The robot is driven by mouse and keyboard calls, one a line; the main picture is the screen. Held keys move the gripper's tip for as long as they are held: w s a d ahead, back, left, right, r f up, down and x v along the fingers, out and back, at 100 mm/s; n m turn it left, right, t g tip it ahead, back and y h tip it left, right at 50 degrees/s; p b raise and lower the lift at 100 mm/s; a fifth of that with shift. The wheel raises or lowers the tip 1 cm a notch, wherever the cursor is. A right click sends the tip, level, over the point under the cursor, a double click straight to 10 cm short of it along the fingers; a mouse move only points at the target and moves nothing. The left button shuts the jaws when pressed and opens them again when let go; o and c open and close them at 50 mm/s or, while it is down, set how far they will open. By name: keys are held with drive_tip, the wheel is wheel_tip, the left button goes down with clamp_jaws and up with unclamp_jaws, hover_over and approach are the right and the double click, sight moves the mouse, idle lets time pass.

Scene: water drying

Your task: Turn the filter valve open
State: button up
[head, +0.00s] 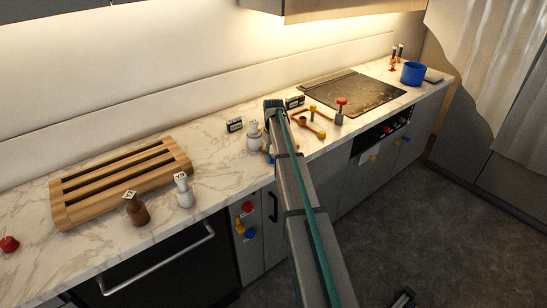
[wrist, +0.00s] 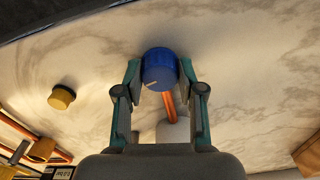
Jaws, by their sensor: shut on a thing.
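A round blue knob (wrist: 159,68) with a pale line mark sits between the two teal fingers of my gripper (wrist: 160,76) in the wrist view. My gripper is shut on this knob, with one finger on each side. An orange pipe (wrist: 169,104) runs behind the knob toward a pale rounded body (wrist: 173,132), partly hidden by my gripper. In the head view, a pale grey bottle-shaped body (head: 254,137) stands just left of my arm. My arm hides most of the gripper and knob there. I cannot tell from any label whether the blue knob is the filter valve.
A yellow knob (wrist: 62,97) is left of my gripper. Orange pipework (head: 309,123) and a red-topped post (head: 340,110) stand right of my arm. A wooden rack (head: 75,203), a brown bottle (head: 136,210) and a white bottle (head: 183,192) are left. A cooktop (head: 360,92) lies beyond.

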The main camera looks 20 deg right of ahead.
sight(273, 156)
drive_tip(key=n+b, duration=0.1)
drive_tip(key=n, duration=0.2)
drive_tip(key=shift+n, duration=0.3)
drive_tip(key=n, duration=0.3)
drive_tip(key=shift+n+b, duration=0.3)
drive_tip(key=shift+b, duration=0.1)
drive_tip(key=n, duration=0.3)
drive_tip(key=shift+n+b, duration=0.35)
drive_tip(key=shift+n, duration=1.95)
drive_tip(key=o, duration=1.1)
drive_tip(key=shift+o, duration=0.2)
drive_tip(key=shift+r, duration=0.15)
wheel_tip(273, 156, up, 12)
drive_tip(key=shift+f, duration=0.2)
